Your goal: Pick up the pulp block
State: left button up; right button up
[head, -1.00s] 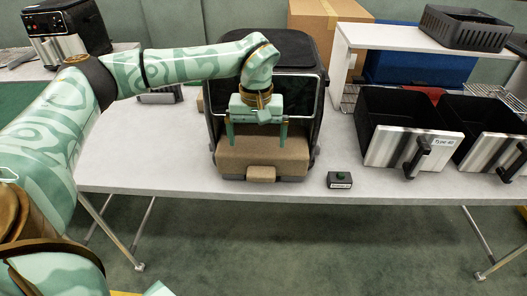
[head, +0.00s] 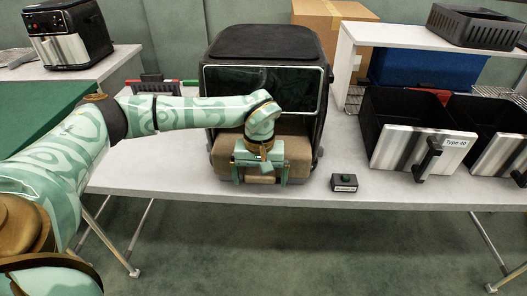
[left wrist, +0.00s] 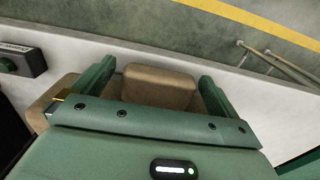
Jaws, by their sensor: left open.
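The pulp block (head: 298,151) is a brown block sitting in the open front of a black fryer body (head: 265,42), with a smaller block-like part sticking out at its lower front. My left gripper (head: 260,182) is open in front of it, fingers pointing down and partly hiding it. In the left wrist view, the block's front part (left wrist: 160,86) lies between the two open fingers, with a gap visible at the right finger. Whether either finger touches it, I cannot tell. My right gripper is not in view.
A small black box with a green button (head: 344,183) sits on the white table (head: 420,193), right of the fryer. The table's front edge is close below the gripper.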

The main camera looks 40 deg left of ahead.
pick_arm(q)
jog(key=shift+r, duration=0.15)
jog(key=c, duration=1.6)
